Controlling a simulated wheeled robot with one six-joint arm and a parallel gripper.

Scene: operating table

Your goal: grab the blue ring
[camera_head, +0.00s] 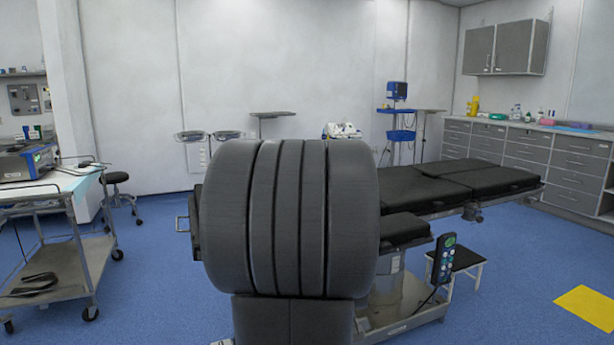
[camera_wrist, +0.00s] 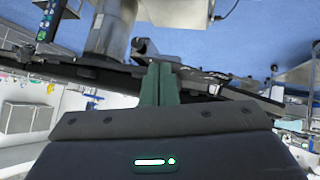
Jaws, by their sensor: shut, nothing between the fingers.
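I cannot make out a blue ring in either view. A small blue item (camera_head: 572,128) lies on the right-hand counter, but it is too small to tell its shape. My gripper (camera_wrist: 161,68) shows in the wrist view with its two dark green fingers together and nothing between them. The wrist view is upside down, with the blue floor at the top. The black operating table (camera_head: 440,192) shows behind the fingers. In the head view my own dark grey arm covers the middle and hides the gripper.
A metal trolley (camera_head: 62,192) stands at the left, with a black stool (camera_head: 116,178) behind it. Drawer cabinets (camera_head: 520,150) line the right wall. A small step stool (camera_head: 466,257) stands by the table. Blue floor is free around a yellow patch (camera_head: 588,306) at front right.

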